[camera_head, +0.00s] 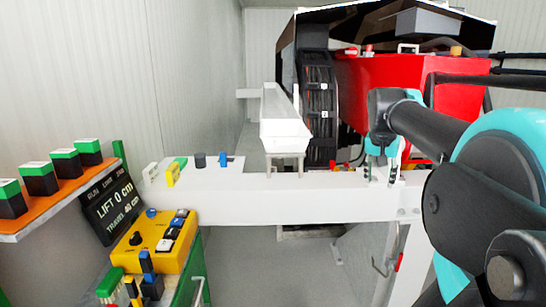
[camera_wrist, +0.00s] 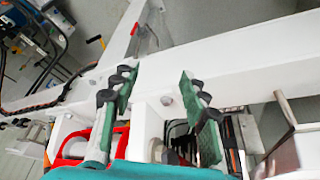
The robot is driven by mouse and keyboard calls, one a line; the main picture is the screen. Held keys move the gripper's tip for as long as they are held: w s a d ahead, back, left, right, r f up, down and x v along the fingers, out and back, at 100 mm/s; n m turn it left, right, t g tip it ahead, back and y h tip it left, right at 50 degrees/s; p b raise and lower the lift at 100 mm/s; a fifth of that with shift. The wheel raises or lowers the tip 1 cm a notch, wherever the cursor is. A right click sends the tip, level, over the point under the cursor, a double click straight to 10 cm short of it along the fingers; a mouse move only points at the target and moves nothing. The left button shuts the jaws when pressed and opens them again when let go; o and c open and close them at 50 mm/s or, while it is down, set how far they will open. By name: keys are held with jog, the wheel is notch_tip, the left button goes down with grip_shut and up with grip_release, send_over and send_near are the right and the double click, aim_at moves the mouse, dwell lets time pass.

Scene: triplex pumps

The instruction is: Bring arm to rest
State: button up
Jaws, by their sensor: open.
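My arm comes in from the right in the head view, with grey links and teal joint covers. My gripper (camera_head: 383,176) hangs fingers-down at the right part of the white beam (camera_head: 280,205). In the wrist view my gripper (camera_wrist: 160,84) has its two green-padded fingers spread apart. Nothing is held between them; the white beam (camera_wrist: 235,60) and a white bracket show behind the gap. I cannot tell whether the fingertips touch the beam.
A red machine (camera_head: 390,95) stands behind my gripper. At the left are a yellow control box (camera_head: 160,240), a black display (camera_head: 108,210) reading "LIFT 0 cm", and an orange shelf (camera_head: 70,192) with several green-topped blocks. A white trough (camera_head: 285,125) stands behind the beam. Floor shows below it.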

jog(key=s+a+f+n, duration=0.2)
jog(key=s+a+f, duration=0.2)
jog(key=f, duration=0.5)
jog(key=s+a+f+n+y, duration=0.1)
jog(key=s+a+f, duration=0.3)
jog(key=f, duration=0.6)
jog(key=s+a+f+n+y, duration=0.1)
jog(key=s+a+f+n, duration=0.2)
jog(key=s+f, duration=0.3)
notch_tip(320, 180, down, 4)
jog(key=shift+s+a+n+t, duration=0.15)
jog(key=shift+a+n+t, duration=0.15)
jog(key=shift+a, duration=0.5)
jog(key=shift+d, duration=0.1)
